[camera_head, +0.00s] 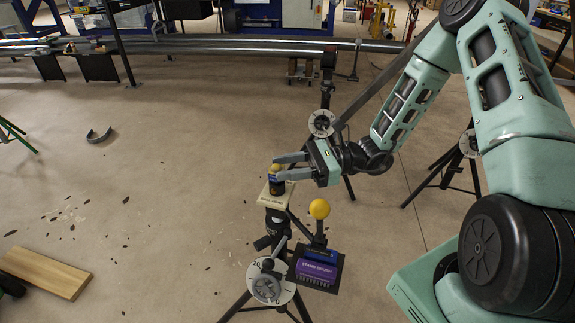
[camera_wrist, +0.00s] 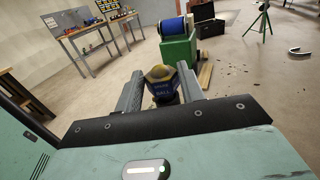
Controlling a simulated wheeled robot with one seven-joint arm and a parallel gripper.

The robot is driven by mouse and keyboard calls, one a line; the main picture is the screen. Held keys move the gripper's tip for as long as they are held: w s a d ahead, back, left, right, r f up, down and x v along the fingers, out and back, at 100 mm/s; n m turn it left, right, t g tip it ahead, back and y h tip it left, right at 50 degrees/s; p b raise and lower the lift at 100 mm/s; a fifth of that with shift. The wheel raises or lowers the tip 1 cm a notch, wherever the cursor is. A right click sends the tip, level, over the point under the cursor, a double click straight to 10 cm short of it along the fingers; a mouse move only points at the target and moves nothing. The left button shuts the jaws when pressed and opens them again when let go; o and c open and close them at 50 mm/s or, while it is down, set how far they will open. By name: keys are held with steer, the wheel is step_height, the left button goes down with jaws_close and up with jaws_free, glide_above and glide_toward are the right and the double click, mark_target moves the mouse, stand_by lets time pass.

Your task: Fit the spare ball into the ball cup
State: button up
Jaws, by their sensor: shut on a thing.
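My gripper (camera_head: 278,167) is shut on the spare ball (camera_head: 276,168), a yellow ball on a blue-labelled dark body. In the wrist view the spare ball (camera_wrist: 159,73) sits upright between the two grey fingers (camera_wrist: 160,88), its blue label facing the camera. In the head view it is above a cream plate (camera_head: 264,199) on top of a tripod stand, with a dark part between. I cannot tell whether it rests there, and the ball cup cannot be made out for certain.
Another yellow ball (camera_head: 319,208) stands on a post by a purple-labelled block (camera_head: 316,271) close by. A round dial (camera_head: 268,286) is on the front stand. More tripods stand behind. A wooden board (camera_head: 46,272) lies at left; the floor between is mostly clear.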

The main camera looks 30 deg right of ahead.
steer(key=shift+f+b, duration=0.3)
steer(key=shift+f, duration=0.4)
steer(key=o, duration=1.2)
steer(key=shift+c, duration=0.2)
steer(key=shift+d, duration=0.1)
steer(key=p+v, duration=0.1)
steer(key=v, duration=0.4)
steer(key=v, duration=1.7)
steer(key=shift+d+b, duration=0.2)
steer(key=shift+b, duration=0.15)
